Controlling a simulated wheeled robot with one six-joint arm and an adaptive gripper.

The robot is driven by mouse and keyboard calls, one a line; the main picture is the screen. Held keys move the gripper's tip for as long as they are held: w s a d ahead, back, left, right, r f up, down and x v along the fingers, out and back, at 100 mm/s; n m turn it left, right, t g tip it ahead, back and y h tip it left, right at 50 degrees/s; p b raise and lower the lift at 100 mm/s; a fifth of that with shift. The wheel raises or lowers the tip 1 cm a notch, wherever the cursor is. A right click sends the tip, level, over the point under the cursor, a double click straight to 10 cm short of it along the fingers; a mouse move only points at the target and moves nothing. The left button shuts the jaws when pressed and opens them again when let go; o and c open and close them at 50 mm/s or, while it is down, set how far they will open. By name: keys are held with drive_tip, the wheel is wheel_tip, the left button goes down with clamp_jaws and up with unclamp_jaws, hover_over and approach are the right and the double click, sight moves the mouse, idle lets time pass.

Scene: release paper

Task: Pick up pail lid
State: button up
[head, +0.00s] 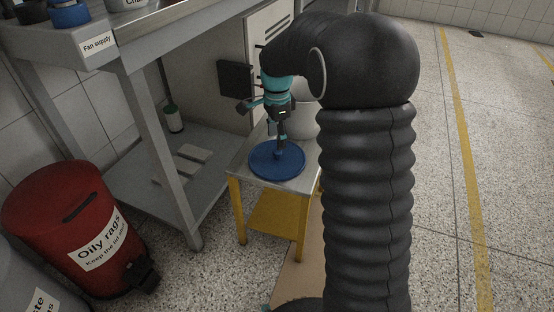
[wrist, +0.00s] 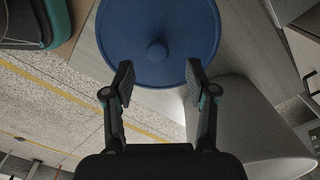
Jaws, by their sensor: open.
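The pail lid (head: 273,164) is a round blue disc lying flat on a small table with yellow legs. In the wrist view the lid (wrist: 188,28) fills the top middle, with a round knob (wrist: 158,50) at its centre. My gripper (head: 281,146) is above the lid in the head view. In the wrist view my gripper (wrist: 159,82) is open, its two fingers spread to either side below the knob. I cannot tell whether the fingertips touch the lid.
A pale pail (head: 305,118) stands right behind the lid on the small table (head: 302,178). A red oily rags bin (head: 62,215) is on the floor at left. A metal workbench (head: 155,78) with a lower shelf stands behind. Open floor (head: 510,150) lies at right.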

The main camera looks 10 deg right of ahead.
sight(277, 151)
drive_tip(key=shift+s+f+b, duration=0.15)
drive_tip(key=shift+f+b, duration=0.45)
drive_tip(key=shift+f, duration=2.3)
drive_tip(key=shift+c, duration=0.3)
clamp_jaws()
